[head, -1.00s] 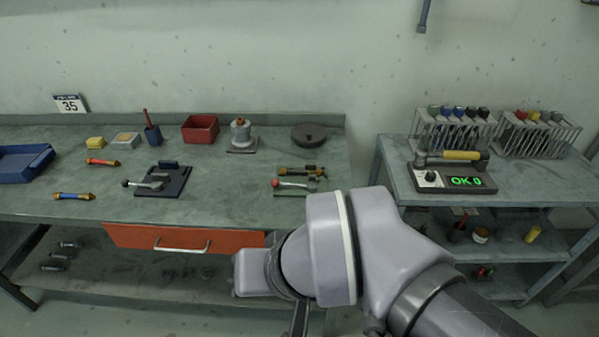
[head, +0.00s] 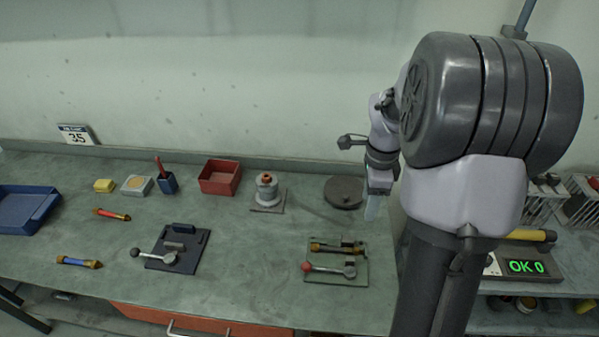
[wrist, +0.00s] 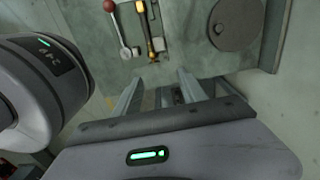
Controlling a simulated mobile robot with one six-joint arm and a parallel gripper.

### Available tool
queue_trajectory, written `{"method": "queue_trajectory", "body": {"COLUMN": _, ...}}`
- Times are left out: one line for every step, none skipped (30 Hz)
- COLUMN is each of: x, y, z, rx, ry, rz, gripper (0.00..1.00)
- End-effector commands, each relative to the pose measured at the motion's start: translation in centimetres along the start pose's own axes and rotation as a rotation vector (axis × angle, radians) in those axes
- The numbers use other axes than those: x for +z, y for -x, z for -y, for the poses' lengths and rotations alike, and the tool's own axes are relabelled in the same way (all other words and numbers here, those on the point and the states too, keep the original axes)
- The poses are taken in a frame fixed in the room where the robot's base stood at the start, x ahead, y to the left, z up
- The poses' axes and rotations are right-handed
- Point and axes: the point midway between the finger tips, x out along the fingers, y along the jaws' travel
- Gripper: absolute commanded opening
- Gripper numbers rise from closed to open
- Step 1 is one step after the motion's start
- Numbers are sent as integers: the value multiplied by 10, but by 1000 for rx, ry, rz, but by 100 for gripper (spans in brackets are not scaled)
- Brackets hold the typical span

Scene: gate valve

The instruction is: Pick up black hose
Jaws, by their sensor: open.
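The black hose (head: 337,247), a short dark piece with brass-coloured ends, lies on a green plate (head: 350,275) at the right of the bench. A lever with a red knob (head: 308,266) is on the same plate, in front of the hose. The hose also shows near the top of the wrist view (wrist: 151,35), beside the red-knobbed lever. My gripper (head: 376,208) points down above the bench's right part, behind and right of the hose and apart from it. In the wrist view its fingers (wrist: 160,92) are spread with nothing held between them.
A dark round disc (head: 343,192) lies just left of my gripper. A second lever plate (head: 175,248), red hose (head: 111,214), blue hose (head: 79,262) and red bin (head: 220,177) are further left. The bench middle is clear.

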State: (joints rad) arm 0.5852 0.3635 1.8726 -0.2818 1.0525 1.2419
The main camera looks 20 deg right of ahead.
Motion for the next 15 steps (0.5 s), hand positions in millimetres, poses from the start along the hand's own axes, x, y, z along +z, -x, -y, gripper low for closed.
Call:
{"method": "queue_trajectory", "body": {"x": -3, "y": -9, "z": 1, "rx": 8, "ry": -17, "rz": -1, "gripper": 49}}
{"method": "queue_trajectory", "body": {"x": -4, "y": -16, "z": 1, "rx": 9, "ry": -22, "rz": -2, "gripper": 49}}
{"method": "queue_trajectory", "body": {"x": -3, "y": -28, "z": 0, "rx": 10, "ry": -22, "rz": -1, "gripper": 49}}
{"method": "queue_trajectory", "body": {"x": -3, "y": -38, "z": 0, "rx": 10, "ry": -21, "rz": -1, "gripper": 49}}
{"method": "queue_trajectory", "body": {"x": -3, "y": -48, "z": 0, "rx": 11, "ry": -20, "rz": -1, "gripper": 49}}
{"method": "queue_trajectory", "body": {"x": -3, "y": -61, "z": -1, "rx": 11, "ry": -20, "rz": -1, "gripper": 49}}
{"method": "queue_trajectory", "body": {"x": -2, "y": -71, "z": -1, "rx": 11, "ry": -19, "rz": -1, "gripper": 49}}
{"method": "queue_trajectory", "body": {"x": -2, "y": -80, "z": -1, "rx": 10, "ry": -19, "rz": -1, "gripper": 49}}
{"method": "queue_trajectory", "body": {"x": -2, "y": -91, "z": -1, "rx": 10, "ry": -18, "rz": -1, "gripper": 49}}
{"method": "queue_trajectory", "body": {"x": -2, "y": -99, "z": -1, "rx": 10, "ry": -17, "rz": -1, "gripper": 49}}
{"method": "queue_trajectory", "body": {"x": -2, "y": -105, "z": -1, "rx": 9, "ry": -17, "rz": -1, "gripper": 49}}
{"method": "queue_trajectory", "body": {"x": -2, "y": -113, "z": -1, "rx": 9, "ry": -17, "rz": -1, "gripper": 49}}
{"method": "queue_trajectory", "body": {"x": -2, "y": -118, "z": -1, "rx": 9, "ry": -17, "rz": -1, "gripper": 49}}
{"method": "queue_trajectory", "body": {"x": -2, "y": -121, "z": -1, "rx": 7, "ry": -17, "rz": -1, "gripper": 49}}
{"method": "queue_trajectory", "body": {"x": -2, "y": -124, "z": -1, "rx": 7, "ry": -17, "rz": 0, "gripper": 49}}
